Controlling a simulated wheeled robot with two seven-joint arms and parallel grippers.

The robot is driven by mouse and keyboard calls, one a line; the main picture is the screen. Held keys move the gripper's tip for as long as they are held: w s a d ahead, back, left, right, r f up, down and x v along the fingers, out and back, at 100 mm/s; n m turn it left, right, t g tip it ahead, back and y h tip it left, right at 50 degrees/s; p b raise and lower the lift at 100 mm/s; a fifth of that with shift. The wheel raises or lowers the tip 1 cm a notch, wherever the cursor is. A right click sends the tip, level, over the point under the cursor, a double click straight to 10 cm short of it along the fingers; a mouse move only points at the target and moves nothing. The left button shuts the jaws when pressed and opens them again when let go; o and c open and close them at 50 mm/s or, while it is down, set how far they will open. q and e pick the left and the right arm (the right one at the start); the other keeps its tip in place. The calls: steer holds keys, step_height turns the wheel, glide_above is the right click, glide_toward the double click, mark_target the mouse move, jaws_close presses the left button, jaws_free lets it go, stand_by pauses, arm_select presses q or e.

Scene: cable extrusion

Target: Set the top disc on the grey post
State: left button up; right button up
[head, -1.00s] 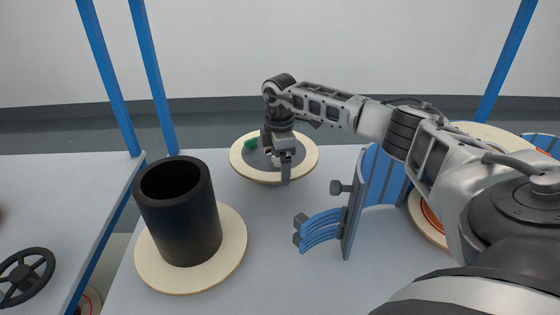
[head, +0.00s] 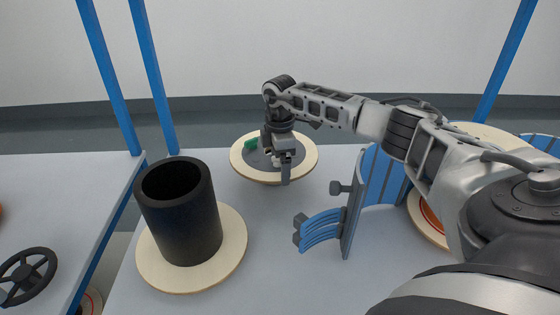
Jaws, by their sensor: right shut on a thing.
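The top disc (head: 303,163) is a pale wooden round plate with a grey centre and a green piece (head: 250,144) on it. It is at the back middle of the table in the head view. My right gripper (head: 283,168) is over its grey centre, pointing down, and is shut on the disc. The gripper hides the grip point. The grey post cannot be made out clearly; the disc hides most of what is beneath it. My left gripper is out of view.
A black hollow cylinder (head: 180,218) stands on another wooden disc (head: 234,250) at the left. A blue curved clamp piece (head: 322,229) on a grey upright (head: 352,222) is right of centre. Blue frame posts (head: 108,75) rise behind. A dark handwheel (head: 27,277) is at far left.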

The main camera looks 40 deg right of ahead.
steer(key=shift+f+b, duration=0.3)
steer(key=shift+f, duration=0.4)
steer(key=shift+r+p, duration=0.7)
steer(key=shift+p, duration=0.15)
steer(key=shift+r, duration=0.1)
steer(key=shift+p, duration=0.5)
stand_by(0.4)
steer(key=shift+f+b, duration=0.45)
steer(key=shift+f, duration=0.4)
stand_by(0.4)
steer(key=o, duration=0.9)
steer(key=shift+r, duration=0.1)
